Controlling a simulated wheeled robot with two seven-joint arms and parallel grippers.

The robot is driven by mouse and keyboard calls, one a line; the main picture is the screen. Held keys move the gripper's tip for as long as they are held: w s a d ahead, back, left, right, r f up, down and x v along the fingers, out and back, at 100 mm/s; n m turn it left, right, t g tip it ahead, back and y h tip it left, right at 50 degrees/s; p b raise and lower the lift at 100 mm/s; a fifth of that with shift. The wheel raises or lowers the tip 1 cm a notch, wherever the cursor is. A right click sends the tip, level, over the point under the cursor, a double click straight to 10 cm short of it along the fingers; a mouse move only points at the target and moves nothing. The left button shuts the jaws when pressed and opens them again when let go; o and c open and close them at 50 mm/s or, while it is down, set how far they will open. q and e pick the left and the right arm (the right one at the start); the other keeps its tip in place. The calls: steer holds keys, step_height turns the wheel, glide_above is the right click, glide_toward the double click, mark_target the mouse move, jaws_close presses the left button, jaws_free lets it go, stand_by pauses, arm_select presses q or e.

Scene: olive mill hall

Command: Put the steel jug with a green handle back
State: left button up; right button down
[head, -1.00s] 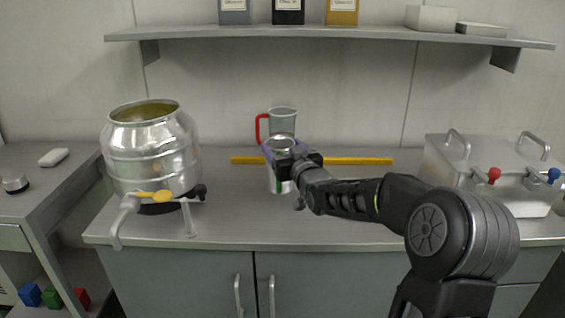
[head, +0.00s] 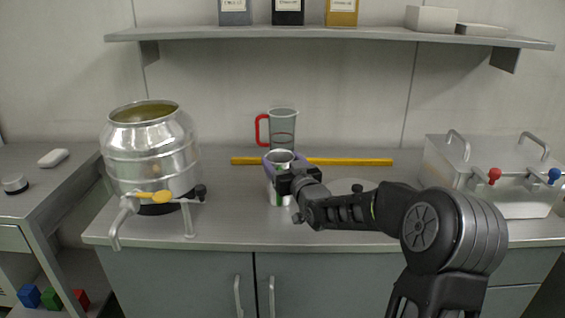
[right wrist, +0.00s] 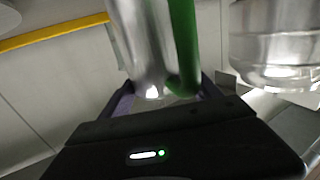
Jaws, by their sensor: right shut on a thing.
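The steel jug with a green handle (head: 280,190) is upright at the middle of the counter, low over it or on it; I cannot tell whether its base touches. My right gripper (head: 281,168), with purple fingers, is shut on the jug and hides part of its upper body. In the right wrist view, the jug's steel body (right wrist: 140,45) and green handle (right wrist: 184,45) stand between the fingers (right wrist: 165,98). My left gripper is not in view.
A clear jug with a red handle (head: 284,122) stands just behind. A yellow strip (head: 350,161) crosses the counter. A steel drum with a tap (head: 150,155) stands left, a lidded steel box (head: 490,170) right. A pale round disc (head: 345,185) lies partly behind my arm.

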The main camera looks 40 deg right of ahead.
steer(key=shift+c, duration=0.7)
jaws_free()
steer(key=shift+r, duration=0.15)
steer(key=v, duration=1.2)
steer(key=shift+b, duration=0.3)
